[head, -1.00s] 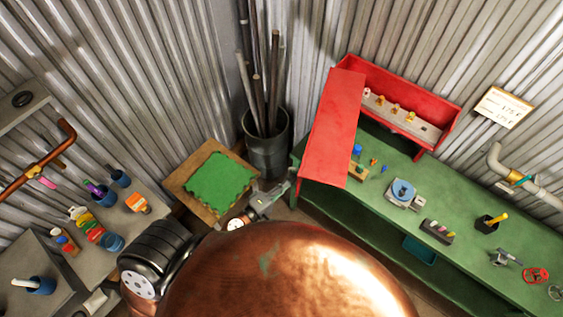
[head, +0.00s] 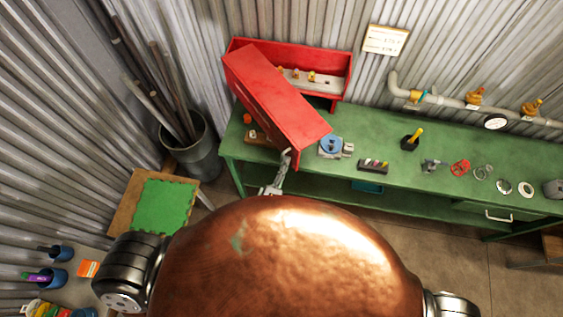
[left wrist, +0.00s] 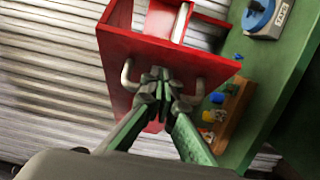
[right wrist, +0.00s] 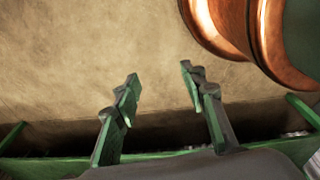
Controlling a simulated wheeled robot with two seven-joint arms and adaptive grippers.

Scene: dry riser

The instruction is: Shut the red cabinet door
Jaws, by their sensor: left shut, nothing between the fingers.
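The red cabinet (head: 343,72) stands on the green bench against the wall. Its red door (head: 275,95) is hinged at the left and stands partly open, angled out over the bench. The left wrist view shows the door face (left wrist: 200,62) close up, with grey handle parts (left wrist: 128,74) on both sides of my fingertips. My left gripper (head: 288,157) is at the door's free edge in the head view. Its fingers (left wrist: 158,80) are shut and empty at the door; exact contact cannot be told. My right gripper (right wrist: 160,76) is open and empty, away from the cabinet.
Brass-coloured pieces (head: 312,76) sit inside the cabinet. A blue-topped device (head: 333,145) and a dark holder (head: 373,165) stand on the green bench (head: 440,185) right of the door. A bin of rods (head: 197,160) and a stool with a green top (head: 163,205) stand to the left.

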